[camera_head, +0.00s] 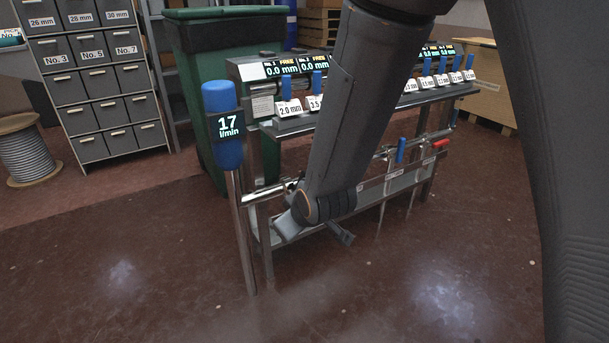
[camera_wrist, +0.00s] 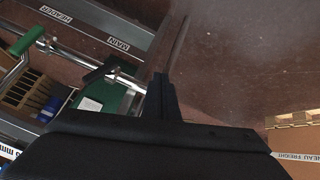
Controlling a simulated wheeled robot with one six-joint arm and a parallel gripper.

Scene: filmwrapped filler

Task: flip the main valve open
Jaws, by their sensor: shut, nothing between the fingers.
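The label reading MAIN (camera_wrist: 117,43) shows upside down on a rail in the wrist view. Beside it a dark lever-like part (camera_wrist: 98,72) sits on a bright metal pipe (camera_wrist: 122,78); I take this as the main valve, but its exact position is unclear. My gripper (camera_wrist: 161,97) is shut and empty, with its fingers right of the pipe in the picture; whether they touch anything is unclear. In the head view my gripper (camera_head: 342,236) is low at the front of the bench. My arm hides the pipe's middle there.
A green handle (camera_wrist: 28,40) stands near the HEADER label (camera_wrist: 55,14). A blue handle (camera_head: 401,150) and red handle (camera_head: 440,143) sit right of my arm on the bench frame. A flow meter post (camera_head: 243,230) reads 17 l/min at left. The floor in front is clear.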

